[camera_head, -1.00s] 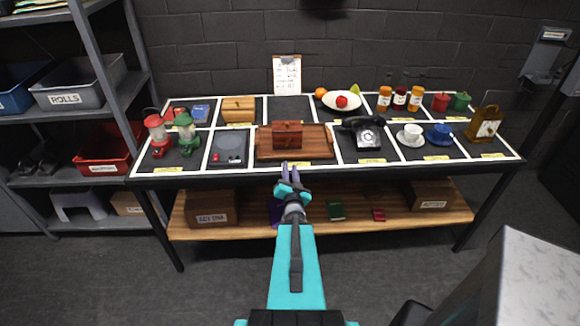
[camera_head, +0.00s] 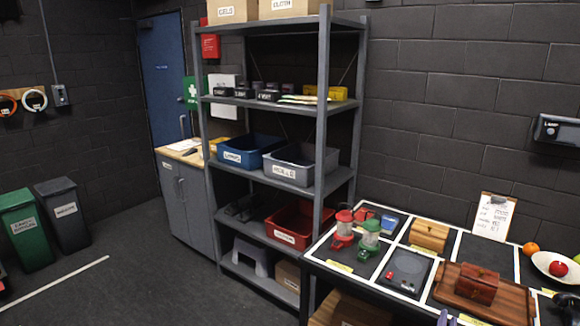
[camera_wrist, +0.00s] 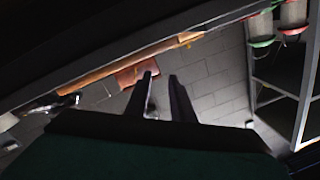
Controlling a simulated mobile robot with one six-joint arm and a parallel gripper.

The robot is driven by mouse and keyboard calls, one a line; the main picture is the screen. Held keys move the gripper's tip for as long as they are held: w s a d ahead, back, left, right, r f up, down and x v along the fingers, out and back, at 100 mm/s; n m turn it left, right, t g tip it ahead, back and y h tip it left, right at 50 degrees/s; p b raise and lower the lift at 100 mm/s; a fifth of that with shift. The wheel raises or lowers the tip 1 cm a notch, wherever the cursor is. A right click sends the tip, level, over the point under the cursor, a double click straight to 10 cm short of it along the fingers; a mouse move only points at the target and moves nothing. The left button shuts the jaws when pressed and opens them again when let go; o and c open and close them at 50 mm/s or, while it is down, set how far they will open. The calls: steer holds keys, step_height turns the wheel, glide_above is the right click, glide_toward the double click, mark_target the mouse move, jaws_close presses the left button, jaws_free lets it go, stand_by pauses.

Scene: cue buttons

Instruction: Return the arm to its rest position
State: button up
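My gripper (camera_wrist: 163,90) shows in the wrist view with its two dark fingers apart and nothing between them. In the head view only its purple fingertips (camera_head: 446,319) show at the bottom edge, in front of the table; the rest of my arm is out of that view. The wrist view is tilted and dark. It shows the wooden tray's edge (camera_wrist: 130,62) and a reddish-brown box (camera_wrist: 138,70) beyond the fingers, with red and green lantern parts at the upper right.
The black table (camera_head: 318,262) is at the lower right, carrying a red lantern (camera_head: 344,230), a green lantern (camera_head: 370,236), a wooden tray (camera_head: 510,307) and a small chest (camera_head: 478,284). A grey shelf (camera_head: 325,110) stands to its left. Open floor (camera_head: 130,285) lies at the left.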

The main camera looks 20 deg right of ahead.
steer(key=w+a+f+n+t+y+b, duration=0.1)
steer(key=w+a+f+n+y, duration=0.15)
steer(key=w+a+f, duration=0.5)
steer(key=w+a+f+n+t+y+b, duration=0.1)
steer(key=w+a+f+n+t+y, duration=0.15)
steer(key=w+a, duration=0.85)
steer(key=s+a+f+n+g+y+b, duration=0.1)
steer(key=s+a+f+n+g+y, duration=0.15)
steer(key=a+f, duration=0.6)
steer(key=s+a+f+n+g+y, duration=0.1)
steer(key=a+f+g+y, duration=0.3)
steer(key=a, duration=0.8)
steer(key=s+a+f+n+g+y+b, duration=0.15)
steer(key=s+a+f+n+g, duration=0.3)
steer(key=s+a+f, duration=0.85)
steer(key=s+a+r+n+g, duration=0.1)
steer(key=s+a+n+g, duration=0.1)
steer(key=s+g, duration=0.8)
steer(key=s+n, duration=0.1)
steer(key=s, duration=0.8)
